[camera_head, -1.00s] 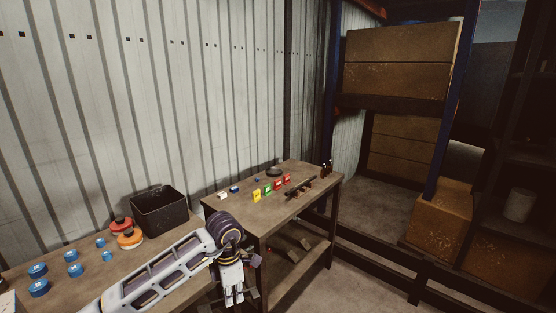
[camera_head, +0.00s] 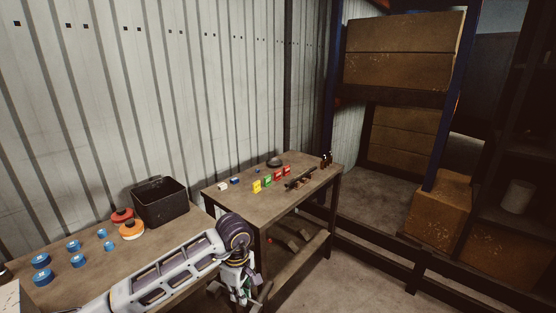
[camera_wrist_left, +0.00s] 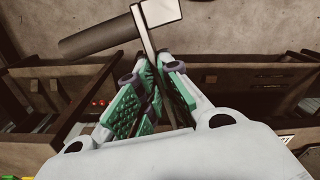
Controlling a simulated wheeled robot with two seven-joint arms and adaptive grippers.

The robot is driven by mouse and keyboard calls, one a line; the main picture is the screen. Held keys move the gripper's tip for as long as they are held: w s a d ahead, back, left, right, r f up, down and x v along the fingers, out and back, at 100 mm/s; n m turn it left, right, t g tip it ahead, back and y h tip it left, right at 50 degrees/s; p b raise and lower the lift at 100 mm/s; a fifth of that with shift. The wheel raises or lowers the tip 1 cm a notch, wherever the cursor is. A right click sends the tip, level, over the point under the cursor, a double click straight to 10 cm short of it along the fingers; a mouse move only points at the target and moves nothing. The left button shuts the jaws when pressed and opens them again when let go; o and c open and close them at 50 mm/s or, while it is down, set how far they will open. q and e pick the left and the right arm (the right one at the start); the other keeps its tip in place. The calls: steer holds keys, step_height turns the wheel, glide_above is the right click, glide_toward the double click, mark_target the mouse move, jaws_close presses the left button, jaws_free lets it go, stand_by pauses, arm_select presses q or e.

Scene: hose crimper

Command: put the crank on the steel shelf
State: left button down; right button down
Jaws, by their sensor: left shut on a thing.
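In the left wrist view my left gripper (camera_wrist_left: 157,68) is shut on the crank, whose thin flat arm (camera_wrist_left: 144,36) runs between the green finger pads. A pale block and a dark round handle (camera_wrist_left: 95,40) project beyond the fingertips. In the head view my left gripper (camera_head: 243,289) hangs down in front of the benches, low in the picture; the crank is hard to make out there. A dark shelf unit (camera_head: 510,155) stands at the far right, well away from the gripper; I cannot tell whether it is the steel shelf. My right gripper is not in view.
A workbench (camera_head: 190,237) at left holds a black bin (camera_head: 160,202), blue rings and red and orange round parts. A second bench (camera_head: 245,209) carries coloured cards and small tools. A rack with large boxes (camera_head: 400,50) stands behind. Open floor (camera_head: 335,280) lies right of the benches.

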arm_select(q)
steer(key=m, duration=0.2)
steer(key=s+d+f+m, duration=0.1)
steer(key=m, duration=0.1)
steer(key=a+f+m, duration=0.4)
steer(key=a+m, duration=0.5)
steer(key=a, duration=0.3)
steer(key=shift+s, duration=0.2)
stand_by(0.9)
stand_by(0.5)
